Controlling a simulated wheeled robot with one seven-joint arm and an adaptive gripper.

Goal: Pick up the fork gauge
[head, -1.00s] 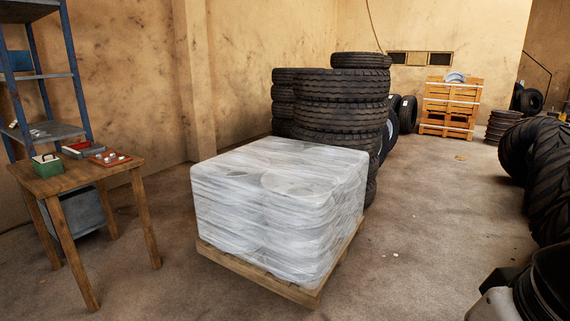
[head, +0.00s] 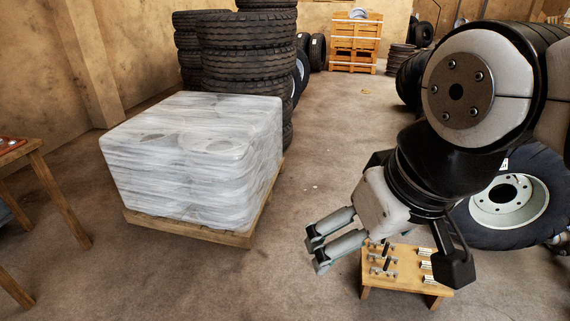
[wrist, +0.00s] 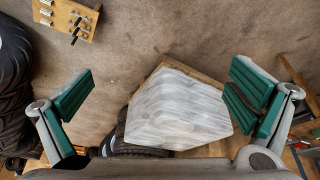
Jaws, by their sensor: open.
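A small low wooden bench (head: 405,262) stands below my arm at the lower right of the head view. It carries several metal pieces with dark upright parts (head: 384,262) and a row of white labels. I cannot tell which piece, if any, is the fork gauge. My gripper (head: 316,252) is open and empty, in the air left of the bench. In the wrist view its green-padded fingers (wrist: 165,92) are wide apart, and the bench (wrist: 85,23) shows at the upper left with its pieces.
A plastic-wrapped load (head: 190,160) sits on a wooden pallet (head: 240,238) at left. Stacked tyres (head: 250,60) stand behind it. A wheel (head: 510,200) leans beyond the bench. A wooden table (head: 45,175) is at the left edge. Concrete floor between pallet and bench is clear.

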